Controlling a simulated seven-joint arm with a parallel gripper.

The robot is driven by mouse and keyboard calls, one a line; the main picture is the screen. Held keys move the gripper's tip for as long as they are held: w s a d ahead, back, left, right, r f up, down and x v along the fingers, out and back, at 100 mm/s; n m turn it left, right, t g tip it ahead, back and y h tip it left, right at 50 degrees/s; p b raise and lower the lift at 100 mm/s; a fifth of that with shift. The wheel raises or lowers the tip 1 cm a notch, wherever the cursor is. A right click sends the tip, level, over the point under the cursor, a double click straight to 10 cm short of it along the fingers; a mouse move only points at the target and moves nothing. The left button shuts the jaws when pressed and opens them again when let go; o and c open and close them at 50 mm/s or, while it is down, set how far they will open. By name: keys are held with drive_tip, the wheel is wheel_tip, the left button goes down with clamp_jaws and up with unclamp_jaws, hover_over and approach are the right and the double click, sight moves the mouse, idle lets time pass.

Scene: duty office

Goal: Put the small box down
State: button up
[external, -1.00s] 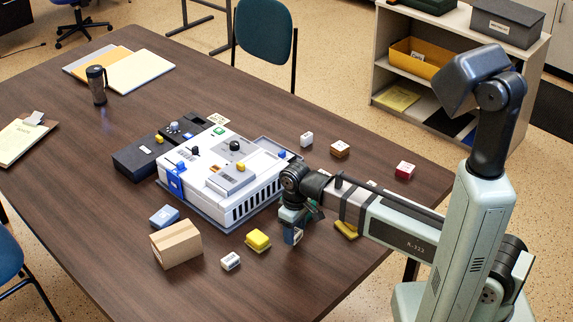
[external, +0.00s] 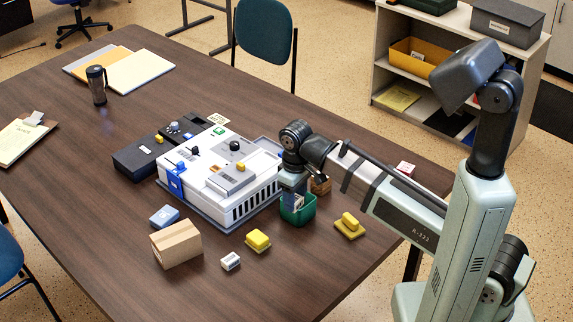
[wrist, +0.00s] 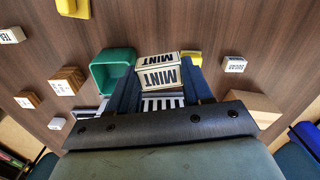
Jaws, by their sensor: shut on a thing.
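The small box (wrist: 158,77), white with dark borders and the word MINT, is between the two dark blue fingers of my gripper (wrist: 160,88) in the wrist view. My gripper is shut on it. In the external view my gripper (external: 293,190) is at the near right corner of the white machine, and the small box is mostly hidden there. A green open container (external: 298,211) is right at the fingers. In the wrist view the green container (wrist: 112,68) is just left of the small box. I cannot tell whether they touch.
A yellow block (external: 257,240), a white box (external: 231,261), a cardboard box (external: 176,244) and a yellow handled piece (external: 350,226) stand nearby. The white machine (external: 222,172) is left of my gripper.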

drive_tip(key=r, duration=0.2)
drive_tip(key=a+r, duration=0.1)
drive_tip(key=shift+w, duration=0.3)
drive_tip(key=w+a+m, duration=0.1)
drive_tip(key=w+a, duration=0.3)
drive_tip(key=a, duration=0.9)
drive_tip(key=w+a, duration=0.5)
drive_tip(key=a, duration=0.8)
hover_over(164, 215)
wheel_tip(164, 215, down, 4)
drive_tip(key=shift+m, duration=0.3)
drive_tip(key=shift+a+f, duration=0.1)
drive_tip(key=shift+f, duration=5.55)
drive_tip(key=shift+f, duration=0.15)
drive_tip(key=o, duration=1)
wheel_tip(164, 215, up, 12)
